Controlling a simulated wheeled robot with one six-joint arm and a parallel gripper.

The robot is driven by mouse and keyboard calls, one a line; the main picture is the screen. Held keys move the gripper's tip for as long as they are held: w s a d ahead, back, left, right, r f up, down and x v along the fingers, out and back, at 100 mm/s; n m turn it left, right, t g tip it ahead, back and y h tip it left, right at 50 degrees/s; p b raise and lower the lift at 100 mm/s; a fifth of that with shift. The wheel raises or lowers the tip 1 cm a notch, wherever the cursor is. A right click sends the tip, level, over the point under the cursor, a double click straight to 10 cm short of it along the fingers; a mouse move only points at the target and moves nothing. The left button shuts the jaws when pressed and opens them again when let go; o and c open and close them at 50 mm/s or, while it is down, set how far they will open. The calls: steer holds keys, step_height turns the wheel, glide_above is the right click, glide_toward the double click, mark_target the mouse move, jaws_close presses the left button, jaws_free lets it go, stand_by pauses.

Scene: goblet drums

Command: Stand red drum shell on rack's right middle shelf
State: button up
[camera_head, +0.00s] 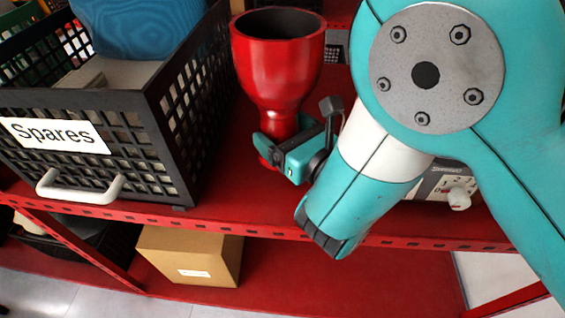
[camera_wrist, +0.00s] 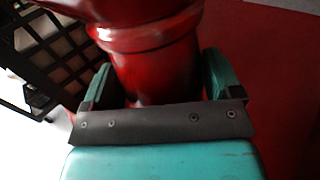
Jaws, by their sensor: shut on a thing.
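The red drum shell (camera_head: 277,66) is a goblet shape with a wide dark open mouth at the top and a narrow stem below. It is upright above the red shelf (camera_head: 350,215), right of the Spares crate. My gripper (camera_head: 278,146) is shut on its narrow stem. In the wrist view the drum shell (camera_wrist: 155,60) stands between the two teal fingers (camera_wrist: 155,82). The foot of the drum is mostly hidden behind my gripper, so I cannot tell whether it touches the shelf.
A black lattice crate (camera_head: 120,130) labelled Spares, with a white handle, stands close to the left. A pale device with a knob (camera_head: 445,187) is partly hidden behind my arm on the right. A cardboard box (camera_head: 190,255) is on the shelf below.

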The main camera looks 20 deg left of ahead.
steer(key=shift+f+b, duration=1.85)
steer(key=shift+f, duration=0.45)
steer(key=shift+f, duration=0.1)
